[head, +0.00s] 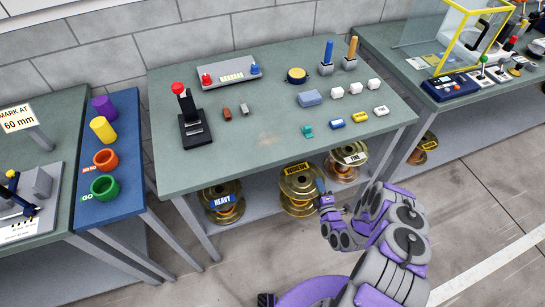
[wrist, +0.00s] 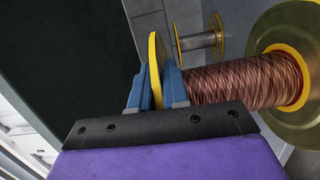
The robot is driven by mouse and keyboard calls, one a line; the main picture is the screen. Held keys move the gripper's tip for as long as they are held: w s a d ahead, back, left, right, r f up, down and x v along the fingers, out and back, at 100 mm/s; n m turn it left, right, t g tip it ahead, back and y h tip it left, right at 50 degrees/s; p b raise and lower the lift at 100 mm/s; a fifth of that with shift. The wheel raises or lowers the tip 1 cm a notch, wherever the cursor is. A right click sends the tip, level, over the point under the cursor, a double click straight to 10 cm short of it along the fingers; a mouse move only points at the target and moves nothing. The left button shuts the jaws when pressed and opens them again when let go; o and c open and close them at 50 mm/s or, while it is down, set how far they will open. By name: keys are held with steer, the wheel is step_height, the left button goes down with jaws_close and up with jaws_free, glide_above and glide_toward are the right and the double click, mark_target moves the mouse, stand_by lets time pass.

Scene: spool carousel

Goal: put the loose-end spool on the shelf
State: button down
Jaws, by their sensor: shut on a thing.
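In the wrist view my gripper (wrist: 154,92) is shut on the thin yellow flange of a spool (wrist: 154,50), with one blue finger on each side. A copper-wire winding (wrist: 240,80) extends right from beside the fingers to a large brass-coloured flange (wrist: 300,35); it seems to be one spool with the gripped flange. I cannot make out a loose wire end. In the head view my purple and grey arm reaches below the table edge, and my gripper is mostly hidden beside the middle spool (head: 299,190). The lower shelf (head: 254,211) runs under the table.
A spool with a blue HEAVY label (head: 222,202) stands left on the shelf, and one labelled FINE (head: 345,160) stands right. Another spool (wrist: 200,40) shows behind in the wrist view. The green tabletop (head: 270,120) overhangs the shelf. Table legs (head: 195,228) stand close by.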

mark_target(305, 168)
steer(key=s+a, duration=0.1)
steer(key=s, duration=0.1)
steer(key=s+a, duration=0.3)
steer(key=a, duration=0.1)
steer(key=shift+s+r, duration=0.4)
steer(key=shift+w+a+r+p, duration=0.1)
steer(key=shift+w+a+p, duration=0.2)
steer(key=shift+a, duration=0.25)
steer(key=shift+w, duration=0.45)
steer(key=shift+w+d+f+p, duration=0.25)
steer(key=shift+w+p, duration=0.15)
steer(key=shift+w, duration=0.15)
steer(key=shift+w+a+r+p, duration=0.1)
steer(key=shift+w+p, duration=0.2)
steer(key=shift+w, duration=0.4)
steer(key=shift+w+d+f+b, duration=0.15)
steer(key=shift+w+b, duration=0.4)
steer(key=shift+w, duration=1.2)
steer(key=shift+w+d+f+b, duration=0.15)
steer(key=shift+w+b, duration=0.4)
steer(key=shift+w, duration=1.25)
steer(key=shift+w+d+f+b, duration=0.15)
steer(key=shift+w+b, duration=0.4)
steer(key=shift+w, duration=1.2)
step_height(305, 168, down, 4)
steer(key=shift+a+r+b, duration=0.1)
steer(key=shift+r+b, duration=0.05)
steer(key=shift+b, duration=0.7)
steer(key=c, duration=1.1)
jaws_free()
